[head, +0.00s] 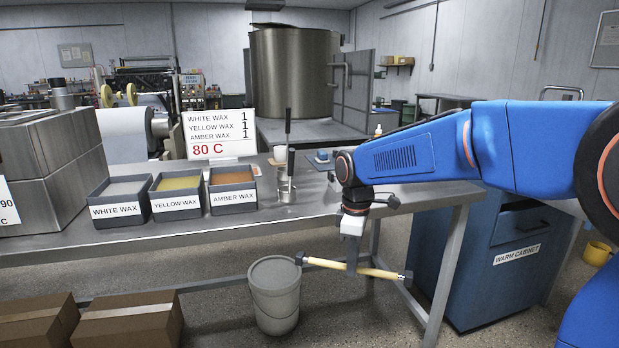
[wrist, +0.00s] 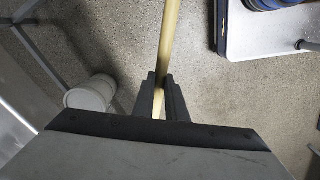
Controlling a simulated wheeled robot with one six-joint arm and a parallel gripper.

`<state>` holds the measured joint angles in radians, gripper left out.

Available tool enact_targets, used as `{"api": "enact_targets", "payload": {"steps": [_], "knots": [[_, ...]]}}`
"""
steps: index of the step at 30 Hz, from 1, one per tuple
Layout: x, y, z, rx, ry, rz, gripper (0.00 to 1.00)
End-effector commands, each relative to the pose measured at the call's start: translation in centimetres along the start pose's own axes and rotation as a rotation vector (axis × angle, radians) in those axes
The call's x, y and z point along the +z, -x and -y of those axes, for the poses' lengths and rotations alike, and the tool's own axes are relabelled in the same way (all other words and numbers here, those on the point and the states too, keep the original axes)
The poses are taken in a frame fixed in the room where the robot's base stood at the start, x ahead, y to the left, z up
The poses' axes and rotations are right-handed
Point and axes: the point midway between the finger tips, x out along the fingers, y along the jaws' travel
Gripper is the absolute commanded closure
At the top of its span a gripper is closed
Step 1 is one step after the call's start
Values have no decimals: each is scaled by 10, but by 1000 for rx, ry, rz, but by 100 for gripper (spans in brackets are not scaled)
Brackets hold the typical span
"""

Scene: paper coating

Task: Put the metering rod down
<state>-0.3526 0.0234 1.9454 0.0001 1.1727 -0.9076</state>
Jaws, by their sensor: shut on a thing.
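The metering rod (head: 324,263) is a slim pale-yellow bar with dark ends. In the head view it hangs in the air in front of the bench, close to level and tilted slightly down to the right. My gripper (head: 354,264) is shut on it near its middle, and the fingers hide a short piece of it. In the wrist view the rod (wrist: 170,40) runs up from between the dark fingertips of my gripper (wrist: 161,88) and leaves the top of the picture.
The steel bench (head: 250,224) holds bins of white, yellow and amber wax and a sign. A lidded grey bucket (head: 275,300) stands on the floor beside the rod's left end. Cartons (head: 130,322) sit at lower left. The blue warm cabinet (head: 500,270) stands at right.

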Motion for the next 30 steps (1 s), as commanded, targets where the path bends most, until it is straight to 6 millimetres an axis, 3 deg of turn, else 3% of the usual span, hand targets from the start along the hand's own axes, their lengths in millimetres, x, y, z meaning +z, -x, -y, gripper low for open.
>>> {"api": "enact_targets", "payload": {"steps": [3,12,30], "knots": [[13,-42,-16,-5,-110,4,100],[39,-132,-53,-4,-362,4,100],[78,-267,-108,-3,-738,3,100]]}}
